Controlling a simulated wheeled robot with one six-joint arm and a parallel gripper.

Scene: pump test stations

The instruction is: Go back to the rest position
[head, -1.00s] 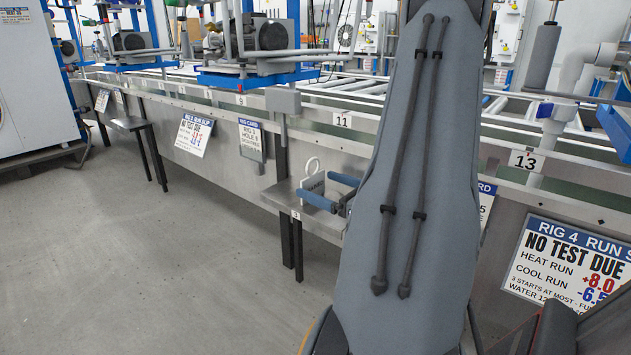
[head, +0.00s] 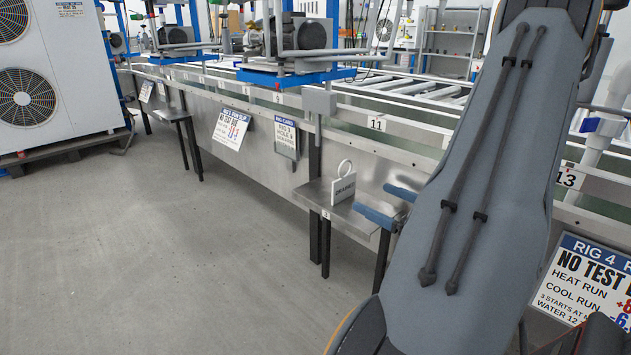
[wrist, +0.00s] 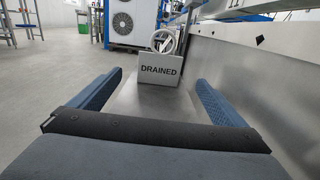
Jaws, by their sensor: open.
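My gripper (wrist: 153,98) is open and empty in the wrist view, its two blue fingers spread wide with clear space between them. In the head view my gripper (head: 388,205) shows partly behind my grey arm, at the shelf's right side. A grey tag reading DRAINED (wrist: 160,70) stands upright on a small steel shelf (wrist: 150,100), ahead of the fingers and apart from them. The tag also shows in the head view (head: 343,189), with a round ring on top, to the left of my gripper.
A long steel bench (head: 250,150) with numbered positions runs along the right. Run slips and cards hang on its side, such as the RIG 4 sign (head: 585,280). A second shelf (head: 170,113) juts out farther off. A white fan unit (head: 50,75) stands at left. The floor (head: 180,250) is clear.

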